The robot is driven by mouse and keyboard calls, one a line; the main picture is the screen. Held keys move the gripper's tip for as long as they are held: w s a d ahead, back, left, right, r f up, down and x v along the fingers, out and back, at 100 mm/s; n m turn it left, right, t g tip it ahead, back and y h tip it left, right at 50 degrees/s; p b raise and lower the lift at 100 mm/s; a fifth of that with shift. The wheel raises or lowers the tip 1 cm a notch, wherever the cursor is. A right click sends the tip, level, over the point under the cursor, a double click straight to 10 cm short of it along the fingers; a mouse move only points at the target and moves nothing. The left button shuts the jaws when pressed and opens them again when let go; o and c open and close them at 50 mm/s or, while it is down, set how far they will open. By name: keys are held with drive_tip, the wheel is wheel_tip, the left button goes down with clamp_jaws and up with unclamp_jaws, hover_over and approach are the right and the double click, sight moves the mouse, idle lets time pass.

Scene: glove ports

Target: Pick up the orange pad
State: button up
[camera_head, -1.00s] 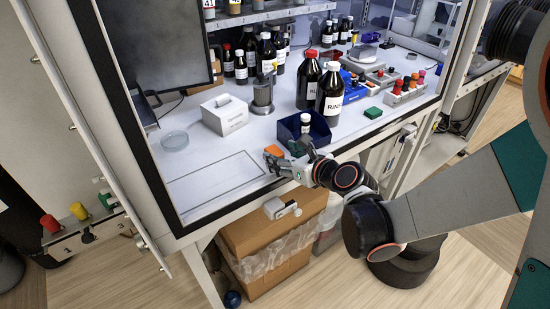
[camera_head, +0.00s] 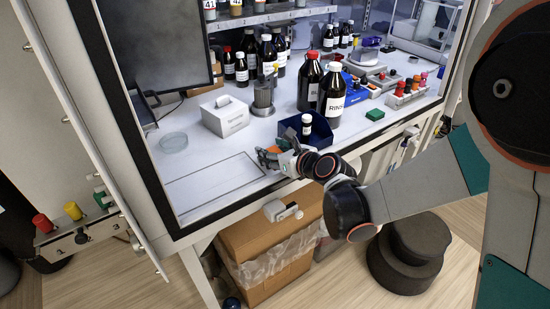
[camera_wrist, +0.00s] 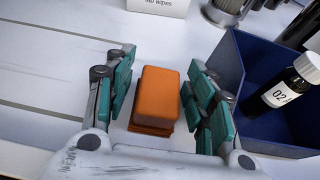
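The orange pad (camera_wrist: 157,95) lies on the white worktop between the two teal-padded fingers of my gripper (camera_wrist: 157,100) in the wrist view. The fingers are apart, with a gap to the pad on each side, so my gripper is open. In the head view the pad (camera_head: 274,149) is a small orange patch, partly hidden by my gripper (camera_head: 268,158) at the front of the bench.
A dark blue open bin (camera_wrist: 262,95) stands close to the right finger, with a small white-capped bottle (camera_wrist: 290,88) in it. A lab wipes box (camera_head: 225,116) and a metal canister (camera_head: 263,98) stand behind. The worktop to the left is clear.

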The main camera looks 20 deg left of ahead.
drive_tip(key=c, duration=0.5)
drive_tip(key=shift+r, duration=0.1)
